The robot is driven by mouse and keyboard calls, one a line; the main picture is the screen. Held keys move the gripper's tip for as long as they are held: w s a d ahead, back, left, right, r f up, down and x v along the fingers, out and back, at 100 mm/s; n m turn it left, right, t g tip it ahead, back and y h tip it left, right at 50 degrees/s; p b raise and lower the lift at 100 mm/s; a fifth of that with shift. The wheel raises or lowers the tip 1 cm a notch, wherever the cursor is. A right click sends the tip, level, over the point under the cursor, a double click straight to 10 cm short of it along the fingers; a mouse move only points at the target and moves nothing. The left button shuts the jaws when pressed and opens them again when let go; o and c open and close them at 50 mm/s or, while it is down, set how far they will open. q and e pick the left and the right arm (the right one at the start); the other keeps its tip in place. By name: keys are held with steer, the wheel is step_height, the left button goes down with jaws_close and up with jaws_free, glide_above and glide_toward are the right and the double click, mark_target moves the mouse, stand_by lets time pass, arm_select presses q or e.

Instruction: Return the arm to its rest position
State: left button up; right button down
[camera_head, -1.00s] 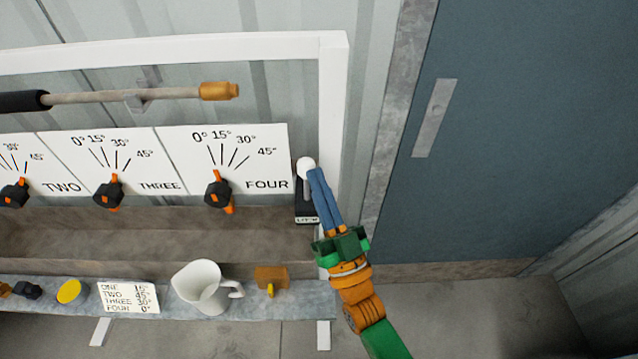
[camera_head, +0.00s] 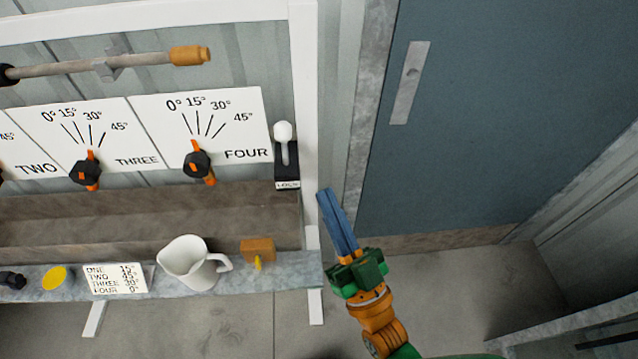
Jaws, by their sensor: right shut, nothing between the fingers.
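My right gripper (camera_head: 326,194) has blue fingers pressed together with nothing between them. It is in free space right of the white frame's post, below and to the right of the lock lever (camera_head: 284,142), and apart from it. The lever has a white ball knob and stands upright on a black base marked LOCK. My right arm comes in from the bottom right. My left gripper is not in view.
Dial plates TWO, THREE and FOUR (camera_head: 243,125) with black and orange knobs hang at left. A shelf (camera_head: 222,284) below holds a white jug (camera_head: 188,262), a number card (camera_head: 115,279) and an orange block (camera_head: 257,248). A blue door (camera_head: 500,110) stands at right.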

steer(key=s+d+f+g+h, duration=0.1)
steer(key=d+f+g+h, duration=0.35)
steer(key=f, duration=1.15)
steer(key=s+f+g+h, duration=0.15)
steer(key=f+g, duration=0.55)
steer(key=f, duration=1)
steer(key=s+d+f+g+h, duration=0.1)
steer(key=s+d+f+g, duration=0.2)
steer(key=s+f, duration=0.2)
steer(key=s+d+f+g+h, duration=0.1)
steer(key=s+d+f+g, duration=0.3)
steer(key=s, duration=0.6)
steer(key=s+d+f+m+g+h, duration=0.1)
steer(key=s+d+f+g, duration=0.2)
steer(key=s+f, duration=0.4)
steer(key=shift+s+d+f+h, duration=0.2)
steer(key=shift+s+f+h, duration=0.1)
steer(key=shift+s, duration=0.4)
